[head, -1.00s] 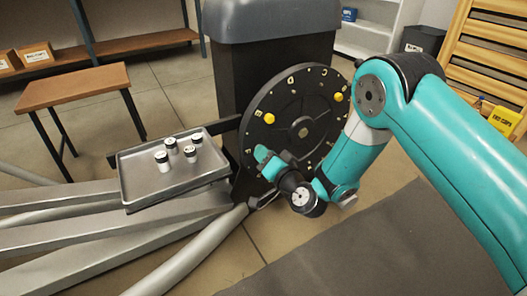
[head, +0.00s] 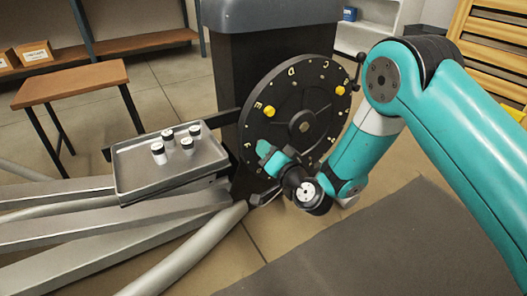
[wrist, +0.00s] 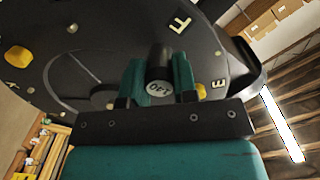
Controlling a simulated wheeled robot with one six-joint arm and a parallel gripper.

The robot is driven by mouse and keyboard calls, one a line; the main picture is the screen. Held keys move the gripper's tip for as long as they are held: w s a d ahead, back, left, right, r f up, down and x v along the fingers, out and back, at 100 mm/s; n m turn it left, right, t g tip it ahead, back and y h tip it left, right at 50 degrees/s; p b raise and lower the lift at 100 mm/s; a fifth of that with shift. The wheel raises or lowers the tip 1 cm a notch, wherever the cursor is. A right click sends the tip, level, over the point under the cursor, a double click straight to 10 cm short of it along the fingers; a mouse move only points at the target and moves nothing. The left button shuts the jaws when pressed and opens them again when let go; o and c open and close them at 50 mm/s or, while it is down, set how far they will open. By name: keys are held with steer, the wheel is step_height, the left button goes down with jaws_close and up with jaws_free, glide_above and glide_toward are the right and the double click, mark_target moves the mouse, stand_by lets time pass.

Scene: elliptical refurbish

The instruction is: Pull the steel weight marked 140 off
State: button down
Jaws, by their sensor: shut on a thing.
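The steel weight marked 140 (wrist: 158,88) is a dark cylinder with a pale end face, its number upside down in the wrist view. It stands out from the face of the black disc (head: 318,108), close to the letters F and E. My gripper (wrist: 158,76) has one teal finger on each side of the weight and is shut on it. In the head view my gripper (head: 268,157) is at the disc's lower left edge, and the weight is hidden there. Whether the weight still touches the disc is unclear.
Yellow knobs (head: 270,111) stick out of the disc above my gripper. A metal tray (head: 138,182) with several small black-and-white cylinders (head: 158,153) is to the left. Grey frame bars (head: 120,232) lie below it. A wooden table (head: 72,83) stands behind at left.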

steer(key=b+v, duration=1.1)
steer(key=b, duration=0.4)
steer(key=shift+b, duration=0.4)
stand_by(0.4)
